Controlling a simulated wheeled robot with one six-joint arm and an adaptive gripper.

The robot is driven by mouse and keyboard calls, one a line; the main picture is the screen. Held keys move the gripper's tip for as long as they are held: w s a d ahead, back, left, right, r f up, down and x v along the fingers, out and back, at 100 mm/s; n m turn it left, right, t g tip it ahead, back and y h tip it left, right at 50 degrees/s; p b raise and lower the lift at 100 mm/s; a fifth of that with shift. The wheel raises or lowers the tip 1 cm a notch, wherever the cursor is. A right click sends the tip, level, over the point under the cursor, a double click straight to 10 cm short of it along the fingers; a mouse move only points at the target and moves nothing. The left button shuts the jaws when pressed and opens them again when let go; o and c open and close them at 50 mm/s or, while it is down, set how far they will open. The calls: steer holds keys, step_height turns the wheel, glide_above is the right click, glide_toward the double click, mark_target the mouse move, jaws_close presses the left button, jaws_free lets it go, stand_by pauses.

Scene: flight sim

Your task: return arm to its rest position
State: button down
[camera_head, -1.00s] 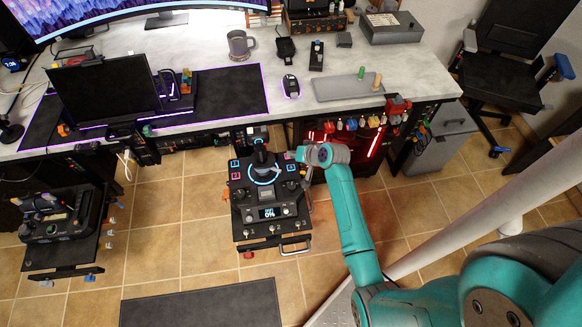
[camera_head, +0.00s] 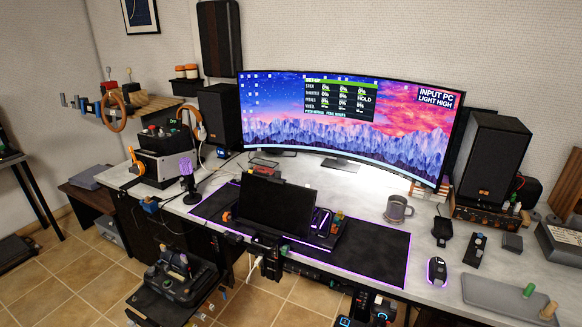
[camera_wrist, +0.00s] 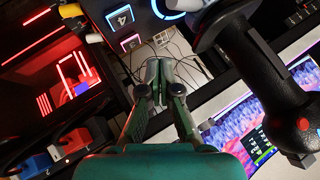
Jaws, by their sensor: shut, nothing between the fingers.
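My gripper (camera_wrist: 158,72) shows in the wrist view with its two fingers together and nothing between them. A black joystick (camera_wrist: 262,75) with a red button stands close to its right. The dark control panel (camera_wrist: 145,18) with lit squares marked 3 and 4 lies just beyond the fingertips. I cannot tell how far the fingers are from the panel. My arm and gripper are out of the head view. Only the top of the panel (camera_head: 372,312) shows there, at the bottom edge.
A long desk (camera_head: 330,180) holds a curved monitor (camera_head: 350,100), a dark laptop-like screen (camera_head: 275,205), a mug (camera_head: 397,210), a mouse (camera_head: 437,270) and speakers. A second console (camera_head: 180,275) stands at lower left. Red-lit equipment (camera_wrist: 60,75) is left of my gripper.

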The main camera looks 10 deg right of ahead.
steer(key=shift+n+t+h, duration=0.3)
steer(key=shift+n+h, duration=0.3)
steer(key=s+a+f, duration=0.1)
steer(key=s+a, duration=0.2)
steer(key=s+a+f, duration=0.1)
steer(key=s+a, duration=0.2)
steer(key=s+a+f, duration=0.1)
steer(key=s+a, duration=0.3)
steer(key=s+a+r+n+t, duration=0.1)
steer(key=s+a+r, duration=0.3)
steer(key=s, duration=0.3)
steer(key=s+a+r+n+t, duration=0.1)
steer(key=s+a+r+n, duration=0.15)
steer(key=s, duration=0.45)
steer(key=s+a+r+n+t, duration=0.1)
steer(key=s+a+r, duration=0.35)
steer(key=s, duration=0.25)
steer(key=s+a+r+n+t, duration=0.1)
steer(key=s+r, duration=0.3)
steer(key=r, duration=0.2)
steer(key=s+a+r+n+t+y, duration=0.1)
steer(key=s+r+n, duration=0.1)
steer(key=s+r, duration=0.2)
step_height(320, 180, up, 3)
steer(key=shift+a+r, duration=0.1)
steer(key=shift+a, duration=0.15)
